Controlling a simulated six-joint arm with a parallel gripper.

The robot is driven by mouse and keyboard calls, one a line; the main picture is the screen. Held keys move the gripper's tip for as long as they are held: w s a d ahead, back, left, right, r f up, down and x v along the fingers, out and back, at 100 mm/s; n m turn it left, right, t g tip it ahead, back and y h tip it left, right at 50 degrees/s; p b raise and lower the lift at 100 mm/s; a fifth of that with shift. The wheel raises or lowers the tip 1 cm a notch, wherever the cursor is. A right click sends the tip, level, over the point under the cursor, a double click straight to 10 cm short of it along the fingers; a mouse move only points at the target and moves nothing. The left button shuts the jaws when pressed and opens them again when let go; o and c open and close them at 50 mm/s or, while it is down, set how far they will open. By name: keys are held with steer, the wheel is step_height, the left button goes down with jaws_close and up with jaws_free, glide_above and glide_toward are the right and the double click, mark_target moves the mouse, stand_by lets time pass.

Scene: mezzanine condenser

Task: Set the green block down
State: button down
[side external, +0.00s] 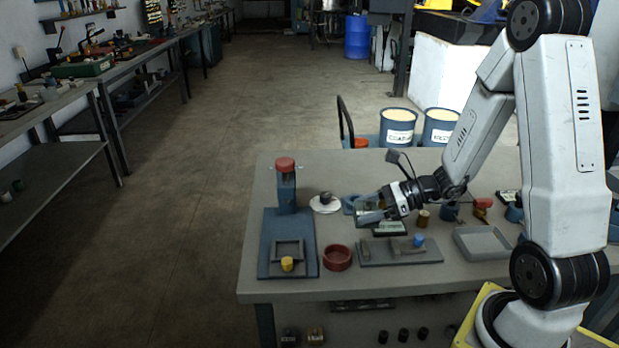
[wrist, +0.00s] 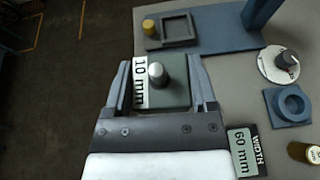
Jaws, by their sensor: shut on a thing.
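The green block (wrist: 178,92) is a flat, square dark-green piece with a grey knob on top and a white "10 mm" label along one side. My gripper (wrist: 158,63) is shut on it, one finger on each side, in the wrist view. In the side view my gripper (side external: 377,211) reaches in from the right over the table, and the block is small and partly hidden by the fingers. I cannot tell whether the block's underside touches the table.
A blue stand with a red knob (side external: 285,164) rises at the left; its base bears a square frame (wrist: 180,29) and a yellow piece (wrist: 150,28). Nearby are a red ring (side external: 337,258), white disc (wrist: 272,66), blue ring block (wrist: 288,104), "60 mm" plate (wrist: 246,152) and grey tray (side external: 481,257).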

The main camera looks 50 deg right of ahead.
steer(key=a+r, duration=0.1)
steer(key=a, duration=0.8)
steer(key=shift+w+r+n+g, duration=0.3)
steer(key=shift+w+r, duration=0.05)
steer(key=shift+r, duration=0.05)
steer(key=shift+w, duration=0.1)
glide_above(288, 252)
steer(key=s, duration=0.1)
step_height(288, 252, down, 9)
steer(key=shift+r, duration=0.2)
steer(key=shift+w+f+y, duration=0.3)
steer(key=shift+f, duration=0.05)
steer(key=shift+w+f, duration=0.3)
steer(key=shift+f, duration=1.55)
